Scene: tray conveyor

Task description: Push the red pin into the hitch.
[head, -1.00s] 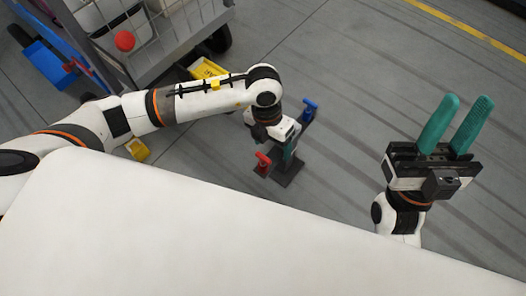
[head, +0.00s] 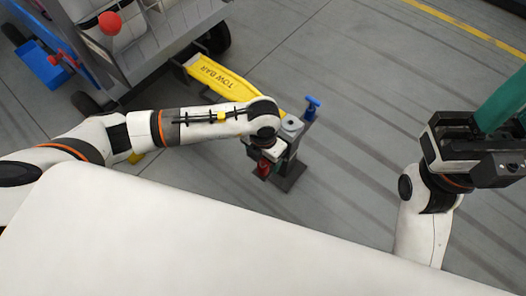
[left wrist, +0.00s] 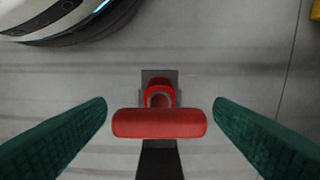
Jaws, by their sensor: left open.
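The red pin (head: 264,167) stands low on the near side of the grey hitch (head: 291,128), partly hidden by my left gripper (head: 265,152). In the left wrist view the red pin's wide T-shaped handle (left wrist: 160,123) lies between the two green fingers of my left gripper (left wrist: 160,106). The fingers are open, with a gap on each side of the handle. A dark base plate shows below the pin. My right gripper (head: 510,108) is at the right edge, its green fingers apart and partly cut off by the picture edge.
A yellow tow bar (head: 220,80) runs from the cart (head: 150,50) toward the hitch. A white surface (head: 180,230) fills the near side. The floor right of the hitch is clear.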

